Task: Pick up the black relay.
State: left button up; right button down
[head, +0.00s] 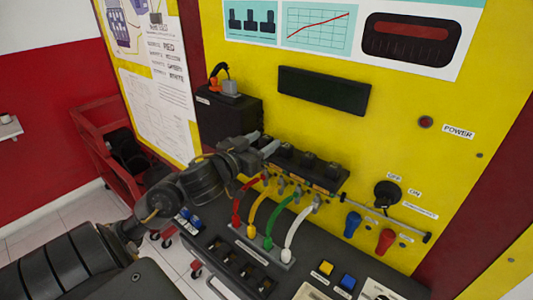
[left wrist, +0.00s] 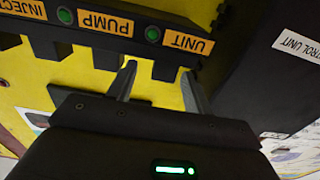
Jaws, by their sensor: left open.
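Several black relays (head: 308,159) sit in a row on a black holder with orange labels (head: 318,186) on the yellow panel; which one is meant I cannot tell. In the left wrist view, dark blocks (left wrist: 105,56) show beside the holder, which carries PUMP and UNIT labels (left wrist: 188,41). My left gripper (head: 264,142) is at the left end of this row, its two fingers apart and nothing visible between them. In the left wrist view, my left gripper (left wrist: 158,76) points towards the holder near the UNIT label; contact cannot be told. My right gripper is out of view.
A black control unit box (head: 228,118) stands left of the row. Red, yellow, green and white cables (head: 291,226) arch below the holder. A black bar (head: 323,91) is above. A switch (head: 387,193) and blue and red plugs (head: 385,241) are at right.

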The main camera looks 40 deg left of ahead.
aim_at(280, 127)
pick_arm(q)
jog(key=shift+w+r, duration=0.1)
jog(key=shift+w, duration=0.35)
jog(key=w, duration=0.3)
jog(key=w+p, duration=0.1)
jog(key=shift+w+a, duration=0.15)
jog(key=shift+a, duration=0.1)
jog(key=shift+w, duration=0.2)
jog(key=shift+s, duration=0.1)
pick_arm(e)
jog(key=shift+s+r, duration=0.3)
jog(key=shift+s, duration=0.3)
pick_arm(q)
jog(key=c, duration=1.1)
jog(key=shift+o, duration=0.2)
jog(key=shift+r, duration=0.1)
